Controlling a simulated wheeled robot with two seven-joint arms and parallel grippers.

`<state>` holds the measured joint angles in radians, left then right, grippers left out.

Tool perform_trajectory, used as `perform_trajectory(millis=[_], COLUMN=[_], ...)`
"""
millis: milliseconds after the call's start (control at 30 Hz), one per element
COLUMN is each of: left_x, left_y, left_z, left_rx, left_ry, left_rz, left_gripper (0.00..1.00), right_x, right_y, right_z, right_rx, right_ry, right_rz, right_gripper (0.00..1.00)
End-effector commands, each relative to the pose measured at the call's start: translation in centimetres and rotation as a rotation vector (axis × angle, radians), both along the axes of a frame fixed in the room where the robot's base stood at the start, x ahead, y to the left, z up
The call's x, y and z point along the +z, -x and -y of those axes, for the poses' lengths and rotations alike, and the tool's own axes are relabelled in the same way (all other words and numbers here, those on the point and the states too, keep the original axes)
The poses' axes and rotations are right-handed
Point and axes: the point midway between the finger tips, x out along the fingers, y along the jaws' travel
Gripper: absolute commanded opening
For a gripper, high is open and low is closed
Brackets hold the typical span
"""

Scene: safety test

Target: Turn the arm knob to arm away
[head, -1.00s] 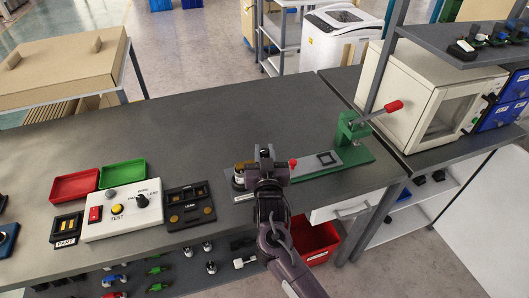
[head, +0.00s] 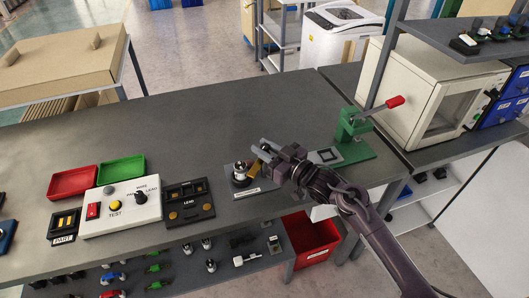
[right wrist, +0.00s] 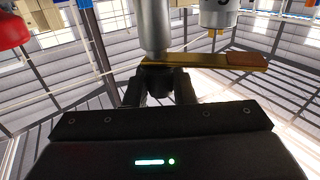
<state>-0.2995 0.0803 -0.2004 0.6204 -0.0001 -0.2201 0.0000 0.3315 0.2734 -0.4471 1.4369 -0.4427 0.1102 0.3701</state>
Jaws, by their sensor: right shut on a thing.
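A small fixture (head: 241,175) with a dark round base and a metal top stands on the workbench, left of my right gripper. A brass-coloured arm (head: 252,167) shows beside it, and crosses the right wrist view (right wrist: 205,61) as a flat bar. My right gripper (head: 264,153) reaches in from the right, at the fixture's right side. In the right wrist view its dark fingers (right wrist: 160,88) are shut at the foot of a grey metal cylinder (right wrist: 153,30), which appears to be the arm knob. The fingers partly hide the grip. My left gripper is not in view.
A white test box (head: 120,208) with a dial, and a dark lead block (head: 189,203), stand to the left. A green press (head: 351,135) with a red-tipped lever stands to the right. The bench (head: 200,125) behind the fixture is clear.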

Motion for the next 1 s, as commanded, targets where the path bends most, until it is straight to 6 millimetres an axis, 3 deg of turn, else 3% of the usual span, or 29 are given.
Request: perform_trajectory(millis=[33,300,600,733,1000], left_x=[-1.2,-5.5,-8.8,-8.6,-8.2], left_y=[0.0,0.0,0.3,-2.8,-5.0], left_z=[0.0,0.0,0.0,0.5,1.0], left_rx=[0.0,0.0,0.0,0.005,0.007], left_ry=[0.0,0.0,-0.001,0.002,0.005], left_rz=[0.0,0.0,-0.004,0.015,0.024], left_gripper=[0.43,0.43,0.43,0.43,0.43], right_x=[-0.5,-0.7,-0.4,-0.2,0.0], right_y=[-0.3,-0.3,-0.2,-0.2,-0.1], right_z=[0.3,0.2,0.1,0.0,0.0], right_rx=[0.043,0.286,0.446,0.487,0.531], right_ry=[0.004,0.003,0.0,0.0,-0.001], right_rz=[0.006,0.006,0.004,0.004,0.004], right_gripper=[0.0,0.0,0.0,0.0,0.0])
